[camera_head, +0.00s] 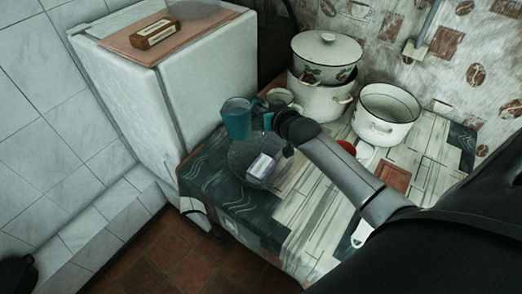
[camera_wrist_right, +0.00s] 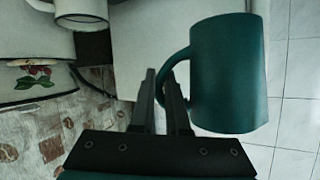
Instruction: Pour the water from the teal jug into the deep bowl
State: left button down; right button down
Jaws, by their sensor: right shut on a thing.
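The teal jug (camera_head: 237,118) is at the back left of the table, close to upright, beside the white fridge-like cabinet. My right gripper (camera_head: 268,121) is at the right side of the jug, shut on its handle. In the right wrist view the jug (camera_wrist_right: 230,75) fills the right side, with its handle at the gripper's fingertips (camera_wrist_right: 162,78). The water inside cannot be made out. A dark, see-through round bowl (camera_head: 238,158) is on the table just in front of the jug, with a pale box (camera_head: 261,166) at it. My left gripper is not in view.
A lidded pot (camera_head: 325,60) sits on another white pot (camera_head: 318,100) at the back. An open white pot (camera_head: 386,115) stands to the right. A mug (camera_head: 283,97) is behind my gripper. A brown board (camera_head: 393,177) lies at the right. The table's left edge is close to the jug.

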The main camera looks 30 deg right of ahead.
jog(key=s+d+f+h+p, duration=0.1)
jog(key=s+d, duration=0.3)
jog(key=d, duration=0.4)
jog(key=s+d+f+m+p, duration=0.1)
jog(key=s+d, duration=0.3)
jog(key=d, duration=0.5)
jog(key=shift+f+m+h+p, duration=0.3)
jog(key=shift+f+h+p, duration=0.1)
jog(key=shift+f, duration=0.25)
